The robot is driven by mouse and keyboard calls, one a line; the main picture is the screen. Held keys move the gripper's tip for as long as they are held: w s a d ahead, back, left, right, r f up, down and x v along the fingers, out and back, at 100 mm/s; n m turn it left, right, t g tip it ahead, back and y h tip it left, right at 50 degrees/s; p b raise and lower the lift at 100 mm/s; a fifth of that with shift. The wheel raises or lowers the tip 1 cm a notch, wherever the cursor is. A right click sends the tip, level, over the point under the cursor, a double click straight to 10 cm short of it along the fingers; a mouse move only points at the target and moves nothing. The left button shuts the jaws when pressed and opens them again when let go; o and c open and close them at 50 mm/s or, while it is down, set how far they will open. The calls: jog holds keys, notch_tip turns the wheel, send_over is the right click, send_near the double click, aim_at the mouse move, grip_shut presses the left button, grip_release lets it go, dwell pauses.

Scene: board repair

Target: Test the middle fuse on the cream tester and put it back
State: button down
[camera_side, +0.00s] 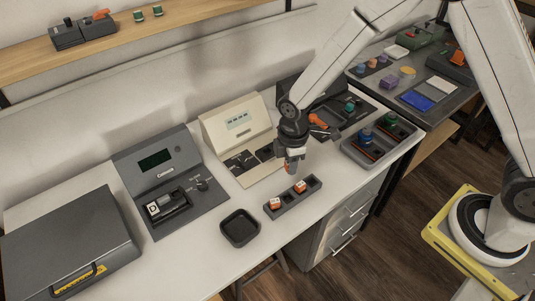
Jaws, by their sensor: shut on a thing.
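The cream tester (232,121) stands at the back of the white bench, with a small display on its sloped face and a dark socket panel at its front. A dark fuse rack (287,196) lies in front of it, to the right. Two orange-and-white fuses sit in it, one near the left end (275,203) and one further right (300,187). A dark gap shows beside the right one. My gripper (291,168) points down above and behind the rack, right of the tester's panel. It is shut on a small, partly hidden orange-tinted piece, apparently a fuse.
A grey tester (157,165) with a dark display and a dark case (70,245) stand to the left. An empty black tray (239,228) is left of the rack. A grey tray of parts (383,141) lies to the right.

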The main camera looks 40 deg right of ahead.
jog(key=shift+f, duration=4.5)
jog(key=shift+f, duration=1.7)
dwell(1.8)
